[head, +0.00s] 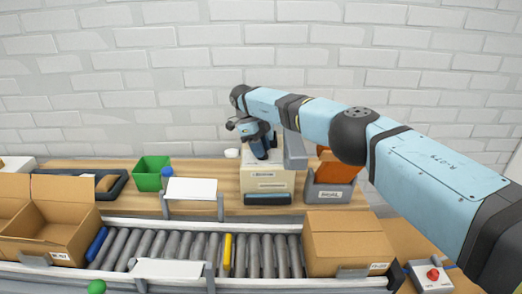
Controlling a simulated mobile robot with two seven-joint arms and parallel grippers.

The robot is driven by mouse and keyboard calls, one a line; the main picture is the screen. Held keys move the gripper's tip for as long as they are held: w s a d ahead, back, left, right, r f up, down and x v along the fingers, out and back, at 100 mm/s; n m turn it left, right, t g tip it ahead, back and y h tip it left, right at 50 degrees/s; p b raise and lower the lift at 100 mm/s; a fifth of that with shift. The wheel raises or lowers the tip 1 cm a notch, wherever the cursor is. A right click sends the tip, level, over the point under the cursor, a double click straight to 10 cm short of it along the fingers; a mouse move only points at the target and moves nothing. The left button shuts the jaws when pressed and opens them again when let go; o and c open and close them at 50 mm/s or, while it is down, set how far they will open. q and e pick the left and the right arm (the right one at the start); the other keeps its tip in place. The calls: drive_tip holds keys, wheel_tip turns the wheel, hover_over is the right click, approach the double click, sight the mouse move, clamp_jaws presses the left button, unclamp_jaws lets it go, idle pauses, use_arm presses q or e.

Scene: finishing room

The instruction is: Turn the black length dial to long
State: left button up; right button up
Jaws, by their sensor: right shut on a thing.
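A cream machine (281,186) with a small label on its front and a dark slot low down stands on the wooden bench at centre. My right arm comes in from the right, and its gripper (262,156) points down at the top of this machine. The right gripper is shut on a small dark part there, which I take to be the black length dial. The dial is mostly hidden by the gripper, so its pointer and setting cannot be read. My left gripper is not in view.
A grey holder with an orange item (333,170) stands close right of the machine. A green bin (152,174) and a white panel (192,189) are to the left. In front run conveyor rollers (190,250) between cardboard boxes (348,245). A red-button box (432,275) sits front right.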

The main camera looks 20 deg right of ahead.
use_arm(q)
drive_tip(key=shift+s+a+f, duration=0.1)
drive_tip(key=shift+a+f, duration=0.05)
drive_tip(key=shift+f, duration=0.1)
use_arm(e)
drive_tip(key=o, duration=0.9)
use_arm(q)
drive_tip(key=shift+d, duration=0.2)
